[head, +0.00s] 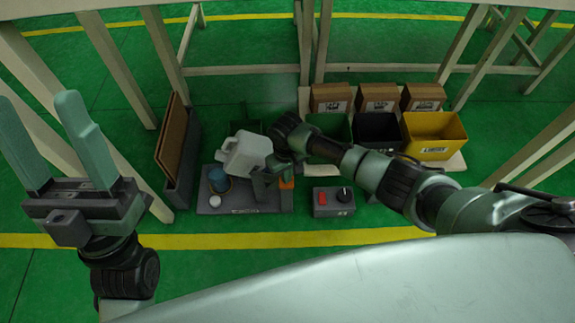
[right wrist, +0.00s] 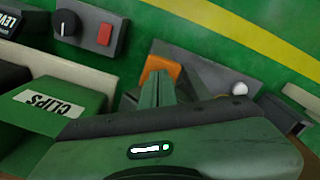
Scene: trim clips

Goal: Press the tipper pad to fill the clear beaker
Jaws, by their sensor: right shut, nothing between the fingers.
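The orange tipper pad (head: 287,183) is at the right end of a grey base. In the right wrist view the pad (right wrist: 160,68) shows just past my fingertips. A white jug (head: 246,154) is tilted to the left above the base. The beaker (head: 217,181) stands at the base's left part and looks blue inside; its fill level is unclear. My right gripper (head: 271,184) is shut and empty at the pad; its fingers (right wrist: 165,82) partly cover it, and I cannot tell whether they touch. My left gripper (head: 48,108) is open and empty, far left of the base.
A grey control box (head: 333,201) with a red switch and black knob is right of the base. Green, black and yellow bins (head: 433,132) and cardboard boxes (head: 422,96) stand behind. A grey holder with brown boards (head: 172,140) is at left. A white round knob (head: 215,201) sits before the beaker.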

